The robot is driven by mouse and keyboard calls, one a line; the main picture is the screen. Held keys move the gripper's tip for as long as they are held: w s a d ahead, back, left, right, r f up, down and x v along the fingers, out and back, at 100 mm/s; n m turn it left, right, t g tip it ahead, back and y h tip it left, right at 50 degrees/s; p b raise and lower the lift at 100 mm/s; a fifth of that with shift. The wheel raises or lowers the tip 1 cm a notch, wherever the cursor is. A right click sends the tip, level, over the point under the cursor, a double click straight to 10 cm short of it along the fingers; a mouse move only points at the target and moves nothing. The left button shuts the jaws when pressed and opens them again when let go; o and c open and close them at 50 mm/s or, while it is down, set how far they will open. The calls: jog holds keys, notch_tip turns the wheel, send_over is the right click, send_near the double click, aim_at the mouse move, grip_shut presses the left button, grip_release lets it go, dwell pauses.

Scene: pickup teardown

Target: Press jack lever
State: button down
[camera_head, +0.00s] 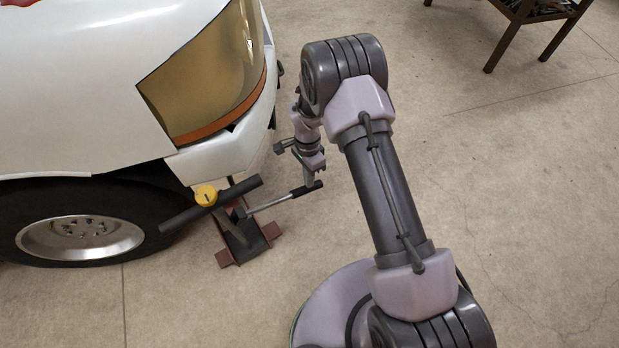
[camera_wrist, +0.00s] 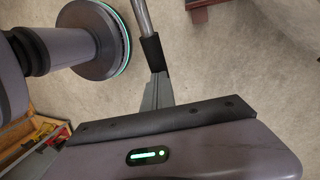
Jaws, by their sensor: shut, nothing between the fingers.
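The jack (camera_head: 240,238) stands on the floor under the pickup's front corner, with a dark red base and a black crossbar with a yellow cap. Its lever (camera_head: 270,202) is a grey metal rod with a black grip, sticking out right and slightly upward. My gripper (camera_head: 311,182) points down at the black grip end, shut and empty. In the wrist view the lever's black grip (camera_wrist: 151,52) meets the tip of my gripper (camera_wrist: 158,92). They look touching or very close; I cannot tell which. The jack's red base (camera_wrist: 205,4) is only partly visible there.
The white pickup (camera_head: 80,100) fills the upper left, its front wheel (camera_head: 80,237) beside the jack. A brown table (camera_head: 520,15) stands at the upper right. An open box with tools (camera_wrist: 35,125) shows lower left in the wrist view. Floor on the right is clear.

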jog(key=shift+s+d+f, duration=0.1)
jog(key=shift+s+f, duration=0.35)
jog(key=shift+f, duration=0.15)
jog(key=w+d+p+v, duration=0.1)
jog(key=p+v, duration=0.5)
jog(key=v, duration=0.9)
jog(key=shift+w+d, duration=0.35)
jog(key=shift+w, duration=0.25)
jog(key=shift+f, duration=0.15)
